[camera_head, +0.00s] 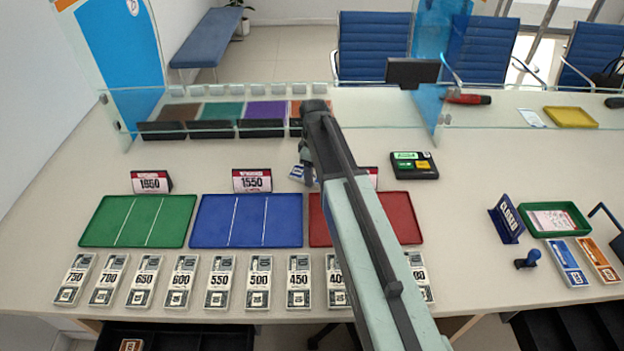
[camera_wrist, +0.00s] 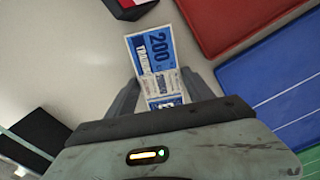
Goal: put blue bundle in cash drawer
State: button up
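A blue bundle (camera_wrist: 150,52) marked 200 lies on the counter, below and between my two fingers in the wrist view. In the head view only a blue edge of it (camera_head: 298,174) shows beside my gripper (camera_head: 308,182), which hides the rest. My gripper (camera_wrist: 160,80) is open, with its fingers apart on either side of the bundle; I cannot tell if they touch it. A black open cash drawer (camera_head: 215,337) is at the bottom left under the counter's front edge, with an orange bundle (camera_head: 131,345) in it.
Green (camera_head: 92,238), blue (camera_head: 200,238) and red (camera_head: 405,220) trays lie in front, with a row of number cards nearer. A black calculator-like device (camera_head: 414,165) stands to the right. A glass screen runs behind. Another blue bundle (camera_head: 568,263) lies far right.

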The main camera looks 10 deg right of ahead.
jog(key=c, duration=1.1)
jog(key=shift+o, duration=0.2)
notch_tip(320, 180, up, 10)
jog(key=p, duration=1)
